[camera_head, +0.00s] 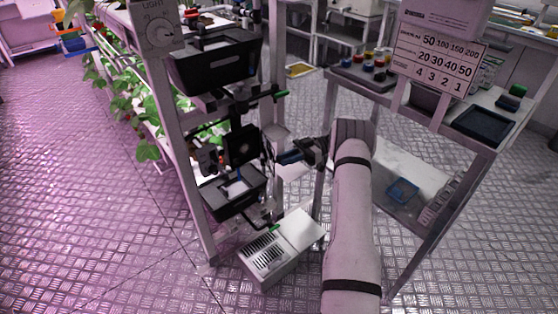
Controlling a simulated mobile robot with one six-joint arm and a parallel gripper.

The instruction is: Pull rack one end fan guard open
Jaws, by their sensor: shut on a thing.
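The fan guard (241,146) is a dark square at the end of rack one (177,150), about halfway up the end frame. It looks slightly angled, but I cannot tell how far it stands open. My gripper (276,157) reaches in from the right, with its jaws at the right edge of the guard. The jaws are shut on what appears to be that edge or its handle. The exact contact is small and dark, and the hinge side is hard to make out.
A black bin (215,62) sits above the fan and a black tray (233,192) below it. A white vented box (281,247) stands on the floor underneath. A bench (477,148) with trays and coloured caps stands to the right. The metal floor (90,240) at left is clear.

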